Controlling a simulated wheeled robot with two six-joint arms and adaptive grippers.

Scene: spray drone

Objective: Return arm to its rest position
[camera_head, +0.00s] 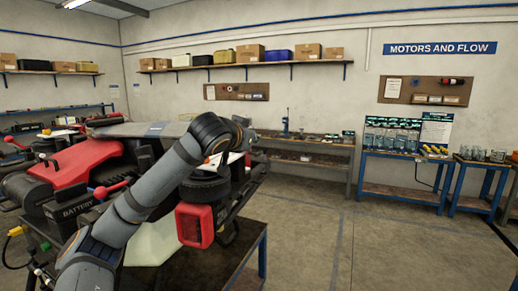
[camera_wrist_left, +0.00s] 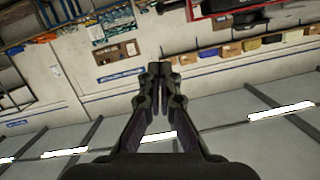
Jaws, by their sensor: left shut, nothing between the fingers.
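My left arm (camera_head: 135,205) rises from the lower left of the head view and bends at a dark joint (camera_head: 212,132) in front of the drone. My left gripper (camera_wrist_left: 160,75) shows clearly in the wrist view. Its fingers are together with nothing between them, pointing at the far wall and ceiling, which appear upside down there. I cannot make out its fingertips in the head view. The red and black spray drone (camera_head: 85,165) stands at the left, partly hidden behind my arm. My right gripper is not in view.
A red lamp-like block (camera_head: 195,225) sits beside my arm, above a dark table (camera_head: 215,268). A workbench (camera_head: 305,150) stands at the back, and blue tables (camera_head: 400,190) stand at the right. Shelves of boxes (camera_head: 250,53) line the wall. The floor (camera_head: 340,240) at the right is clear.

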